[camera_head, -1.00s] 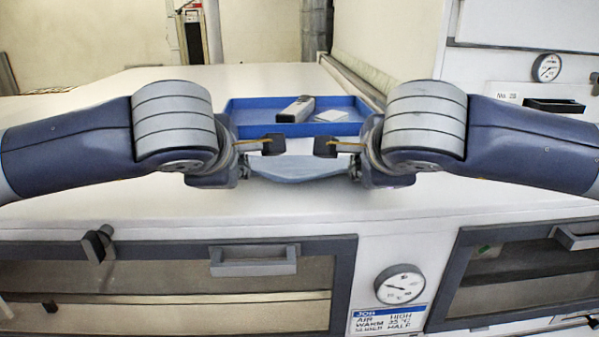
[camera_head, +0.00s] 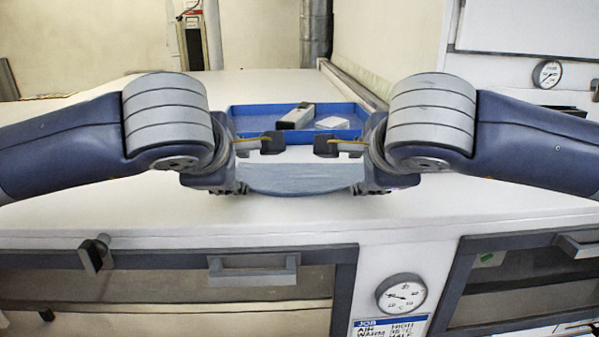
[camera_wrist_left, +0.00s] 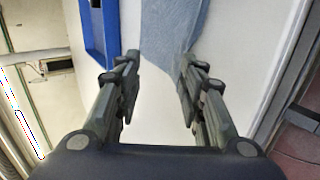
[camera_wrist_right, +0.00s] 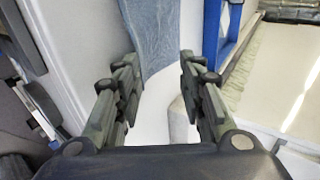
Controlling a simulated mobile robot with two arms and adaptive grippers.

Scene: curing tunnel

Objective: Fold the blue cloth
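The blue cloth (camera_head: 300,179) lies on the white top between my two grippers, as a pale blue band with a curved front edge. I cannot tell how many layers it has. My left gripper (camera_head: 256,166) is at its left end, fingers apart; the left wrist view shows the cloth (camera_wrist_left: 172,28) ahead of and partly between the open fingertips, nearer the right finger. My right gripper (camera_head: 341,167) is at its right end, fingers also apart; the right wrist view shows the cloth (camera_wrist_right: 155,35) nearer the left finger. The cloth's ends are partly hidden by the grippers in the head view.
A blue tray (camera_head: 240,121) stands just behind the cloth, holding a grey block-like object (camera_head: 296,116) and a small white item (camera_head: 332,123). The front edge, with a door handle (camera_head: 253,267) and dial (camera_head: 401,294) below, is near. White surface is free on both sides.

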